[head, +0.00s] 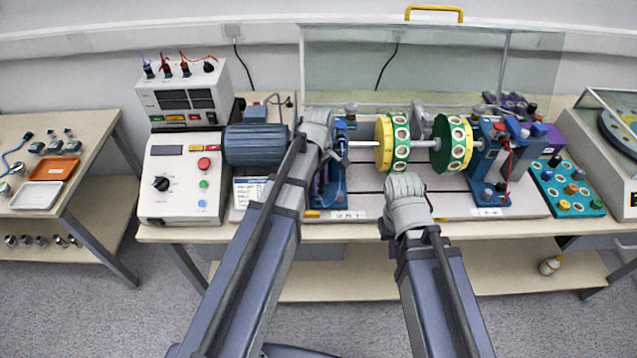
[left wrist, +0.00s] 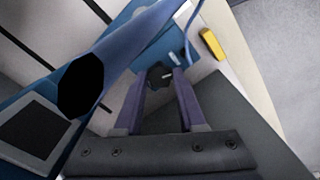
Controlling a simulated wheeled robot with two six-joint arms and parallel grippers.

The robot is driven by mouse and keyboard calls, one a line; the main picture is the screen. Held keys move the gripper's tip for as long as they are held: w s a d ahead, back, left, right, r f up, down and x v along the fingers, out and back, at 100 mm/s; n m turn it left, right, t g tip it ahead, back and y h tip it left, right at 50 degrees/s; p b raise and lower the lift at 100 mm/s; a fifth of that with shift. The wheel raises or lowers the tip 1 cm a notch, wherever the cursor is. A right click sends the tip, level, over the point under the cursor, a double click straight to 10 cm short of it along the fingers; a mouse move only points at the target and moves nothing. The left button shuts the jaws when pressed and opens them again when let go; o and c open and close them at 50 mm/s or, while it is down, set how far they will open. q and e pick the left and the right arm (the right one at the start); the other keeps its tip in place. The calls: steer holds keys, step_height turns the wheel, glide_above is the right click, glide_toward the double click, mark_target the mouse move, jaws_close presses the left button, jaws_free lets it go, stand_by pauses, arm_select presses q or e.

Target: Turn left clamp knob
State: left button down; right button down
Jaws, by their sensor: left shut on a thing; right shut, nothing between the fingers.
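The left clamp knob, small and black, shows in the left wrist view (left wrist: 159,75) between my left fingertips. My left gripper (left wrist: 160,82) is shut on it, with one purple finger on each side. In the head view my left gripper (head: 318,128) is at the left blue bearing stand (head: 341,160); its own wrist and arm hide the knob and fingertips there. My right gripper (head: 405,188) is shut and empty. It is in front of the rotor, over the front part of the bench.
A shaft with two green and yellow discs (head: 453,142) runs to the right blue stand (head: 490,165). The motor (head: 256,145) and control box (head: 182,180) are left of my left arm. A teal tray (head: 567,190) sits at right. A clear shield (head: 350,55) stands behind.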

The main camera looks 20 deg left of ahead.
arm_select(q)
steer(key=shift+m, duration=0.3)
steer(key=m, duration=0.3)
steer(key=shift+m, duration=0.3)
steer(key=m, duration=0.3)
steer(key=shift+m, duration=0.4)
steer(key=m, duration=0.3)
steer(key=shift+m, duration=2.1)
steer(key=shift+c, duration=2.4)
jaws_free()
